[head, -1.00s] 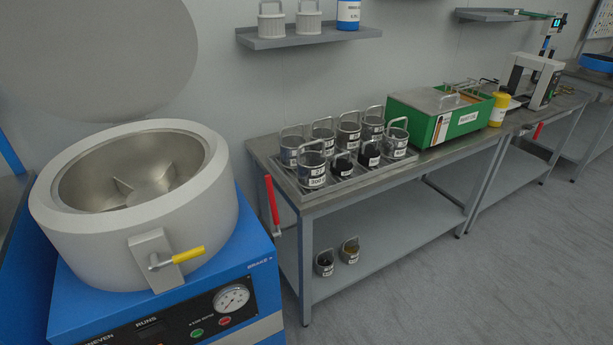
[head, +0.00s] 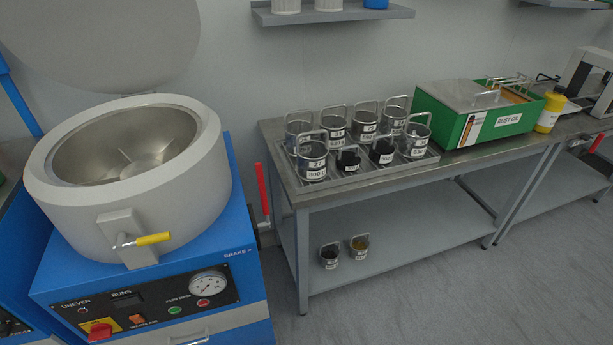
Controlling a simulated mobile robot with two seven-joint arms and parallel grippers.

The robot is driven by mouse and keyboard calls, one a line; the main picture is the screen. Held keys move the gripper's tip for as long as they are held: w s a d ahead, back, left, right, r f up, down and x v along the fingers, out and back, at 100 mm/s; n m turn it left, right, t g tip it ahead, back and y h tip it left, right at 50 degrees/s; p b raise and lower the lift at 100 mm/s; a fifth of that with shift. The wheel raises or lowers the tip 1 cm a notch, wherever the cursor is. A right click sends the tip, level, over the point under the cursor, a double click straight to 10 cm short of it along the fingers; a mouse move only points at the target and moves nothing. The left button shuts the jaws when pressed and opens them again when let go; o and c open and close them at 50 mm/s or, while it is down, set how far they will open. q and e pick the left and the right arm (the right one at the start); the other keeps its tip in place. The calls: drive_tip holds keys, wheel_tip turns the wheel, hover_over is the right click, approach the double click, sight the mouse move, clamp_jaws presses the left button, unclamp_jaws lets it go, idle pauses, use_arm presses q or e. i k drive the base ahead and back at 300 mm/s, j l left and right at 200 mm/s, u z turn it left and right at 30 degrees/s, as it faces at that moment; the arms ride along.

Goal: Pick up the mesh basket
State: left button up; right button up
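Several mesh baskets with wire handles stand upright in two rows in a metal tray (head: 436,152) on the steel table. The front left mesh basket (head: 312,162) carries a label that seems to read 27 and 300. The front right mesh basket (head: 414,138) stands at the tray's right end. Two smaller dark baskets (head: 348,161) are between them. Two more small baskets (head: 329,257) stand on the lower shelf. I cannot tell which basket the task means. Neither of my grippers shows in the head view.
A blue machine (head: 160,285) with an open round grey drum (head: 75,190) stands at the left. A red lever (head: 262,189) is by the table's left end. A green box (head: 500,122) and yellow bottle (head: 549,108) stand to the right of the tray. The floor in front is clear.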

sight(312, 155)
drive_tip(key=l+u, duration=0.3)
drive_tip(key=l, duration=0.45)
drive_tip(key=l+u, duration=0.25)
drive_tip(key=l, duration=0.45)
